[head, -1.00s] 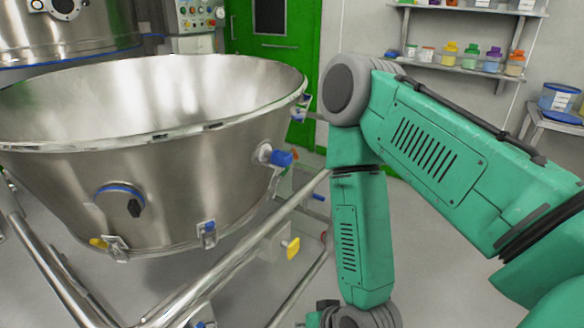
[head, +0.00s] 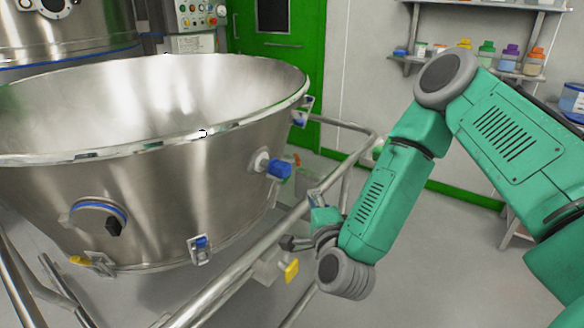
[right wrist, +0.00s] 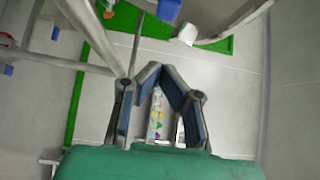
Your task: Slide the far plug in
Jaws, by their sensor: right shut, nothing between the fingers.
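A plug with a blue grip (head: 279,168) and a pale collar sits on the right side of the steel bowl (head: 190,185). I cannot tell how deep either sits. My right gripper (head: 288,243) is below and slightly right of the blue plug, apart from it, near the frame rail. In the right wrist view its fingers (right wrist: 160,70) are shut and empty; a blue part (right wrist: 168,10) shows above them at the top edge. My left gripper is out of view.
A tubular steel rail (head: 245,262) runs beneath the bowl and close to my right gripper. Clamps (head: 200,250) line the bowl's lower edge. A green door (head: 278,45) and shelf of bottles (head: 495,62) are behind.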

